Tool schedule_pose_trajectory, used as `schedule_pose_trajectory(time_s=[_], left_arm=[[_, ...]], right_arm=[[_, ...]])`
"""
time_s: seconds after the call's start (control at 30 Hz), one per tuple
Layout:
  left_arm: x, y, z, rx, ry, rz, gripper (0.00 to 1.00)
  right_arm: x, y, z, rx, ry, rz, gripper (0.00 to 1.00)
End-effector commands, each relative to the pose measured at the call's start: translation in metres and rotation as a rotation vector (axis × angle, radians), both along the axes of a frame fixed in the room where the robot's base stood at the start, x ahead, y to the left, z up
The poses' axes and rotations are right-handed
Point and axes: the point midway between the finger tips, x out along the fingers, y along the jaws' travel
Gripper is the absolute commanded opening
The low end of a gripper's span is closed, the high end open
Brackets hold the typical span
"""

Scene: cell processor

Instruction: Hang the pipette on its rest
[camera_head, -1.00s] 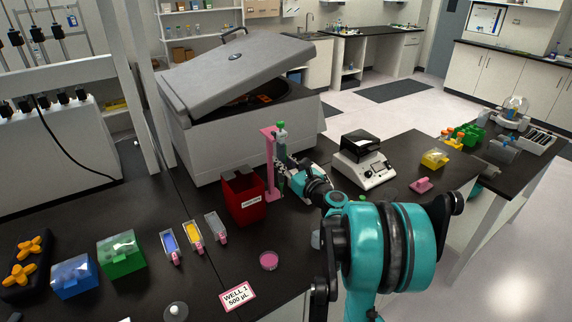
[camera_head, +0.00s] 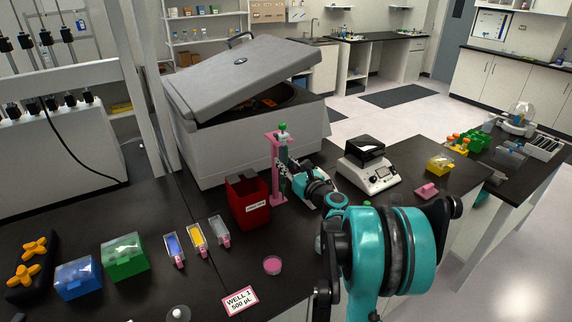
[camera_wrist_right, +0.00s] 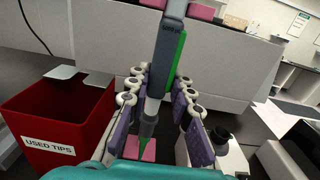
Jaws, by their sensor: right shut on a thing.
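The pipette has a grey-blue body with a green strip in the right wrist view (camera_wrist_right: 168,52) and a green knob on top in the head view (camera_head: 283,127). It stands roughly upright. My right gripper (camera_wrist_right: 160,108) is shut on its body, with purple finger pads on either side. The pink rest (camera_head: 275,172) is an upright stand on the bench, right beside the pipette. Its pink top parts and base (camera_wrist_right: 140,148) show partly in the right wrist view. I cannot tell whether the pipette touches the rest. My left gripper is not in view.
A red used-tips bin (camera_head: 248,204) stands close left of the rest. A large grey centrifuge (camera_head: 250,140) with a raised lid is behind. A white device with a black lid (camera_head: 366,168) is to the right. A pink dish (camera_head: 272,265) lies in front.

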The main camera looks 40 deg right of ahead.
Motion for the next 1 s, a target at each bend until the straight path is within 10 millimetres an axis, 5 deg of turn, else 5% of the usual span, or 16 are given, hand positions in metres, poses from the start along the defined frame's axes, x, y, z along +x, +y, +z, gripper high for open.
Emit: schedule_pose_trajectory(time_s=[1.0], left_arm=[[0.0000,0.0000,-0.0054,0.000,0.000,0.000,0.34]], right_arm=[[0.0075,-0.0007,-0.0048,-0.001,0.000,0.000,0.13]])
